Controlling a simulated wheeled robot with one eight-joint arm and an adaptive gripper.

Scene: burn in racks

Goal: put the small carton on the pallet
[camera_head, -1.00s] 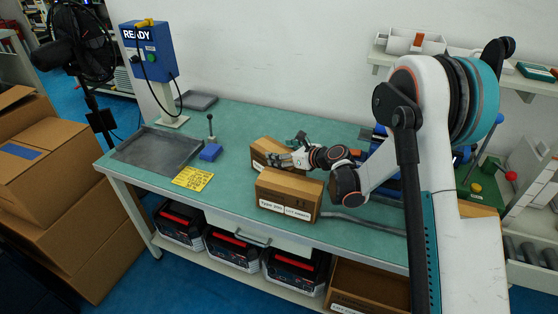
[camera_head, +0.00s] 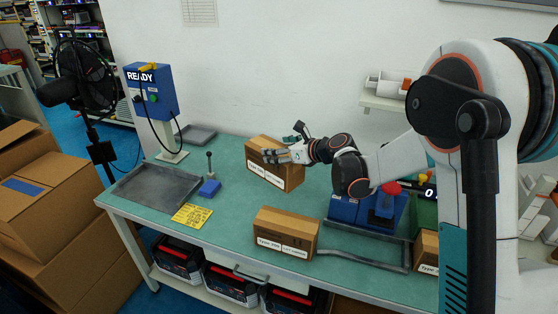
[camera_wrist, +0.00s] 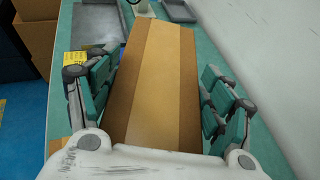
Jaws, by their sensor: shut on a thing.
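A brown carton (camera_head: 270,173) with a white label is held by my gripper (camera_head: 283,152) over the back middle of the green bench. In the wrist view the same carton (camera_wrist: 155,85) fills the space between the fingers of my gripper (camera_wrist: 155,98). The carton looks raised off the bench top, though its underside is hidden. A second labelled carton (camera_head: 286,233) stands near the front edge, apart from the held one. I cannot tell by size which is the small carton. No pallet is clearly recognisable.
A grey tray (camera_head: 128,188), a yellow note (camera_head: 191,216) and a blue lever base (camera_head: 209,188) are on the bench's left. A blue box (camera_head: 153,92) marked READY stands behind. Blue units (camera_head: 345,208) and another carton (camera_head: 426,250) are at right. Large boxes (camera_head: 50,200) stand left.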

